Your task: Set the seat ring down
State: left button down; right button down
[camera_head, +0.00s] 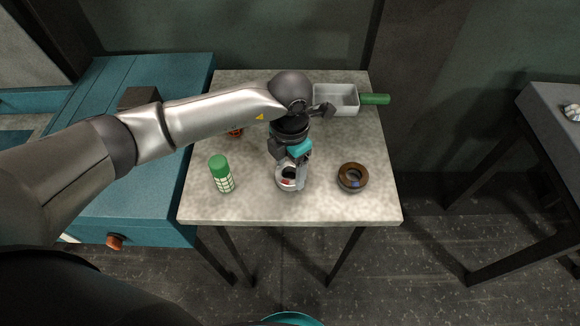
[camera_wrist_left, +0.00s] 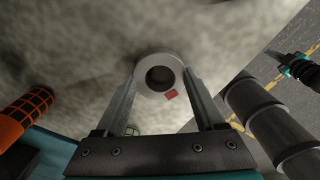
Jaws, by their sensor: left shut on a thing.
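The seat ring (camera_head: 285,183) is pale grey with a red mark. My left gripper (camera_head: 291,180) is shut on it, low over the front middle of the grey stone-like table (camera_head: 250,207). In the left wrist view, the ring (camera_wrist_left: 159,60) sits between the two fingertips, its dark round hole facing the camera. I cannot tell whether its underside touches the table. A dark wrist with a teal band at the upper right of that view looks like my right gripper (camera_wrist_left: 293,68); its fingers are too small to read.
A green-capped bottle (camera_head: 221,173) stands left of the ring, a brown ring-shaped part (camera_head: 352,177) right of it. A grey tray with a green handle (camera_head: 340,97) is at the back. An orange thing (camera_head: 235,132) is partly behind my arm. A teal cabinet (camera_head: 150,215) adjoins on the left.

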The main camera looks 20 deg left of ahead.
pick_arm(q)
jog(key=shift+f, duration=0.2)
grip_release()
notch_tip(320, 180, up, 15)
jog(key=shift+r, duration=0.15)
dwell(0.6)
dwell(0.6)
